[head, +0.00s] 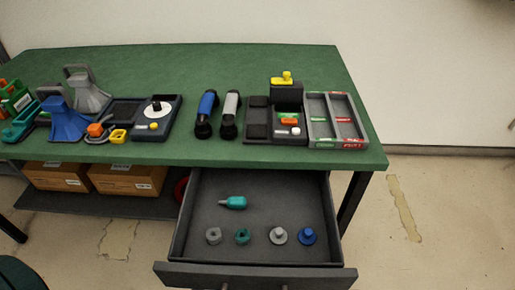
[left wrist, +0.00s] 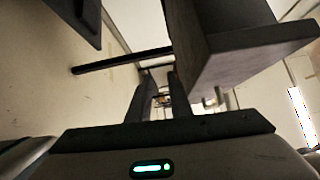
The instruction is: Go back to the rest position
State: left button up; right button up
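My left gripper (left wrist: 158,98) shows in the left wrist view. Its two dark fingers stand apart with a gap between them, and I see nothing held. It is low, beside a large grey box-like part (left wrist: 245,50) that looks like the drawer. The head view shows neither gripper, and my right gripper is in no view. In the head view the green table (head: 220,65) has its grey drawer (head: 255,274) pulled open. The drawer holds a teal bottle-like piece (head: 236,202) and several small grey, teal and blue knobs (head: 307,236).
Blue (head: 206,112) and grey (head: 230,114) handsets lie on the table. A grey two-slot tray (head: 337,144) is at right, and a blue funnel-like piece (head: 67,122) at left. Cardboard boxes (head: 128,180) sit on a lower shelf. The floor (head: 440,215) at right is clear.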

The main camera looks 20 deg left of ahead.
pick_arm(q)
jog(key=w+f+n+g+y+p, duration=0.1)
jog(key=w+f+n+y, duration=0.15)
jog(key=f+n, duration=0.2)
jog(key=w+a+f+n+g+y+p, duration=0.1)
jog(key=f+n+y, duration=0.2)
jog(key=f+n, duration=0.15)
jog(key=w+f+n+g+y, duration=0.1)
jog(key=w+f+n+y, duration=0.1)
jog(key=f+n, duration=0.25)
jog(key=s+d+f+n+g+p, duration=0.1)
jog(key=s+d+f+n+g, duration=0.1)
jog(key=f, duration=0.4)
jog(key=s+d+f+n+g+y+p, duration=0.1)
jog(key=s+d+f+n+g, duration=0.2)
jog(key=f+n, duration=0.4)
jog(key=shift+d+g+p, duration=0.3)
jog(key=shift+d+g, duration=0.6)
jog(key=shift+d, duration=0.35)
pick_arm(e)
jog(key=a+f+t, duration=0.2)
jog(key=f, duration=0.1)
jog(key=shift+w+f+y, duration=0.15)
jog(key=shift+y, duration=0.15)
pick_arm(q)
jog(key=shift+n, duration=0.25)
